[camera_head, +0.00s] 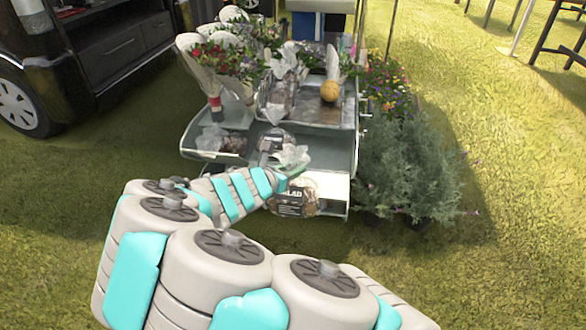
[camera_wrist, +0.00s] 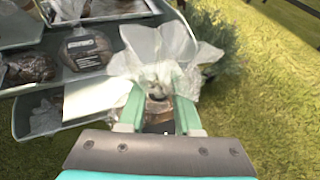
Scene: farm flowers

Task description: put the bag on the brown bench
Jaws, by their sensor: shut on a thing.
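My gripper (camera_wrist: 158,98) has its two pale green fingers on either side of the neck of a clear plastic bag (camera_wrist: 160,50), shut on it. The bag's crumpled film spreads out above the fingers, and something brownish shows low between them. In the head view the bag (camera_head: 292,157) is at the end of my arm, in front of the stand's lower shelves. My gripper (camera_head: 283,180) is small and partly hidden there. Brown furniture with dark legs (camera_head: 545,45) stands at the far upper right; I cannot tell whether it is the bench.
A dark vehicle (camera_head: 110,50) is at the left. Open grass lies to the right.

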